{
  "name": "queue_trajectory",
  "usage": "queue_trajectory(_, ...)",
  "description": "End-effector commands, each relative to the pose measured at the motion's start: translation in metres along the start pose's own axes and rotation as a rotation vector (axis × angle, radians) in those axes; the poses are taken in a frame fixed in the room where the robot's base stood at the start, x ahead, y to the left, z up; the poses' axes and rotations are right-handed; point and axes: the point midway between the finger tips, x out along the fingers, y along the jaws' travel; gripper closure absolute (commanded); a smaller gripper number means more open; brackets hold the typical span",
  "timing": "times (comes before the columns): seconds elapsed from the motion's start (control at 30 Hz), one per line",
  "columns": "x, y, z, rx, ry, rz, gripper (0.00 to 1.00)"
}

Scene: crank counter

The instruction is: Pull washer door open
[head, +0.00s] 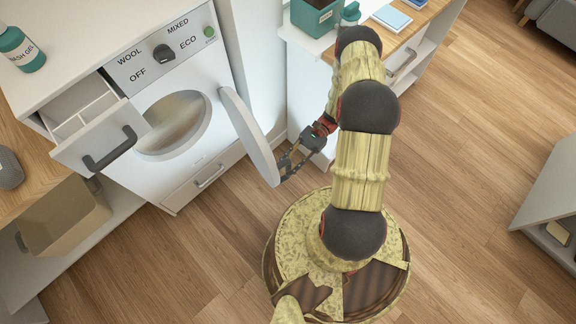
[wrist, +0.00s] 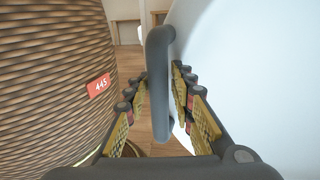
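The washer door (head: 248,135) is a pale round disc. It stands swung well out from the washer front (head: 205,150), which leaves the round drum opening (head: 172,124) uncovered. My gripper (head: 287,168) is at the door's free edge, on its right side. The white door face (wrist: 250,80) fills the right of that view. The handle is hard to make out in the head view.
An open detergent drawer (head: 95,135) juts out left of the drum opening. A green wash gel bottle (head: 20,50) stands on the counter top. A cabinet with a wooden top (head: 405,40) is behind my arm. Wooden floor (head: 460,160) is clear to the right.

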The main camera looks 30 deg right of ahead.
Motion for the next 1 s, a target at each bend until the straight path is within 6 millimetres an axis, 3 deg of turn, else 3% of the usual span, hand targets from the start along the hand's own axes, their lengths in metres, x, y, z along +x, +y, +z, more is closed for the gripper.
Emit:
queue_trajectory(0.27, 0.000, 0.000, 0.006, 0.000, -0.001, 0.001, 0.76)
queue_trajectory(0.7, -0.001, -0.001, 0.078, -0.003, -0.003, -0.001, 0.76)
queue_trajectory(1.0, 0.000, 0.000, 0.100, 0.000, -0.002, 0.000, 0.76)
